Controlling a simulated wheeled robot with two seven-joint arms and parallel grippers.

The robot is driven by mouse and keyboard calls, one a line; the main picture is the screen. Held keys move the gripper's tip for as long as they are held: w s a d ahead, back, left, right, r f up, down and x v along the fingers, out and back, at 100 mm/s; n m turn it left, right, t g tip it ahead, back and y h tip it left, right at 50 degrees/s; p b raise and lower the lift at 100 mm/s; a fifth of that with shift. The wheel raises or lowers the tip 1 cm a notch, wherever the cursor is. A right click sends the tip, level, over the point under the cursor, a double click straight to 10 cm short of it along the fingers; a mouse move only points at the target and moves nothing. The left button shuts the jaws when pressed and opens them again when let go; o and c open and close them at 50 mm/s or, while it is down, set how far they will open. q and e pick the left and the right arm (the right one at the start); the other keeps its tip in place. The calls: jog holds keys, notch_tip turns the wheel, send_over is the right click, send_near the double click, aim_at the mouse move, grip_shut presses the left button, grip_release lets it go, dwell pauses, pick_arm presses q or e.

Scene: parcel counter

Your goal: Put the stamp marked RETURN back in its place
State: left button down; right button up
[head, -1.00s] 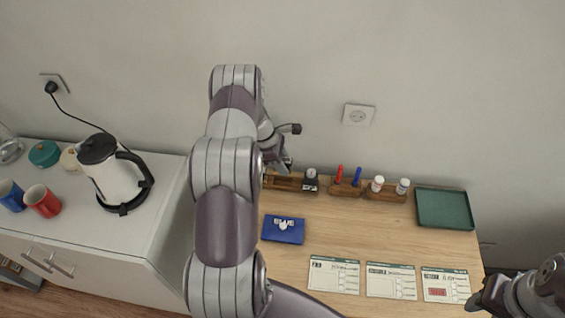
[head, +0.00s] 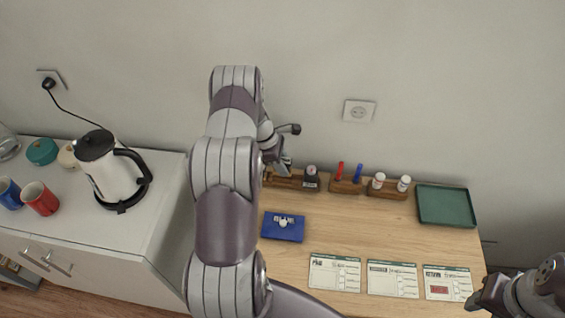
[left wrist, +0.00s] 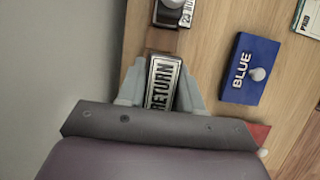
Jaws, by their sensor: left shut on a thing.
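In the head view my left gripper (head: 281,165) is at the left end of the wooden stamp rack (head: 283,182), and my arm hides part of that area. In the wrist view the RETURN stamp is in line with the rack; I cannot tell whether it touches it. A second, dark stamp (head: 311,181) stands in the rack to the right. My right gripper (head: 478,298) is at the lower right edge, its opening unclear.
A blue ink pad (head: 283,232) marked BLUE lies in front of the rack. Holders with red and blue markers (head: 347,186) and white-capped bottles (head: 386,192) stand to the right, then a green tray (head: 446,207). Several cards (head: 392,285) lie along the front.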

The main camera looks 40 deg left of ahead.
pick_arm(q)
jog(key=shift+f+b, duration=1.55)
jog(key=shift+f, duration=0.55)
jog(key=c, duration=0.9)
grip_release()
jog(key=shift+c, duration=0.2)
jog(key=p+v, duration=0.3)
jog(key=v, duration=0.2)
jog(key=shift+r+p, duration=0.2)
jog(key=shift+p, duration=0.1)
jog(key=o, duration=0.6)
jog(key=shift+c, duration=0.2)
